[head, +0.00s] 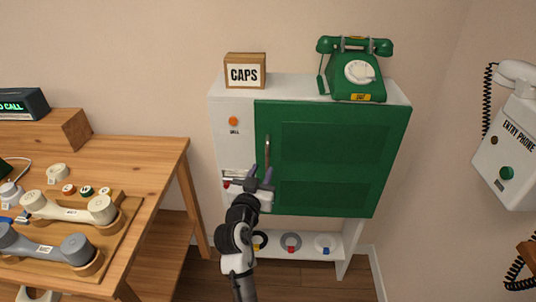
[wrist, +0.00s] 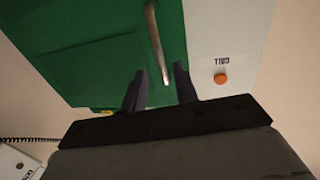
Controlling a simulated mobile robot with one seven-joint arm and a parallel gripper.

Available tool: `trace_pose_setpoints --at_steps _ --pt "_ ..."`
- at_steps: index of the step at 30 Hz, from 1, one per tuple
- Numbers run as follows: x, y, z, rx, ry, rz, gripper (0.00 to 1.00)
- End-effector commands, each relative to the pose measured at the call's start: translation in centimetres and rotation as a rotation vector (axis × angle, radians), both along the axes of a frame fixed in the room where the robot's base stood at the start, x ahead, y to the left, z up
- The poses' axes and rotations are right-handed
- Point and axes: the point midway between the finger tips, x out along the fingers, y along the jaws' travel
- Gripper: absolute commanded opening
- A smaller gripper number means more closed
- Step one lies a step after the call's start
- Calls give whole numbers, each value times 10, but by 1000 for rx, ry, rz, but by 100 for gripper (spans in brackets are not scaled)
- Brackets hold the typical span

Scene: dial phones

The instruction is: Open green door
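The green door (head: 335,155) covers most of the front of a white cabinet (head: 231,106) and looks shut. A vertical metal handle (head: 267,152) is on the door's left side. My gripper (head: 260,174) is in front of the handle's lower part, with its fingers pointing up toward it. In the wrist view, my gripper (wrist: 160,88) is open, and the handle (wrist: 156,42) reaches down toward the space between the two dark fingers. No contact with the handle shows. The green door also fills the upper left of the wrist view (wrist: 95,45).
A green dial phone (head: 357,72) and a CAPS box (head: 245,71) stand on the cabinet. An orange CALL button (head: 233,121) is left of the door. A wooden table (head: 150,150) with handsets stands at left. A white entry phone (head: 508,150) hangs at right.

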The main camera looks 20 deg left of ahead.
Motion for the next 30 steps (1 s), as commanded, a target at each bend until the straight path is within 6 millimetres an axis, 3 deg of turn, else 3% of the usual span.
trace_pose_setpoints --at_steps 3,9,15,23,30 --pt "27 2 4 0 -1 -2 30" --pt "57 5 2 -1 -1 0 30" --pt "69 6 0 0 0 1 30" --pt "70 6 0 0 -1 2 30" --pt "69 6 0 0 -1 2 0"
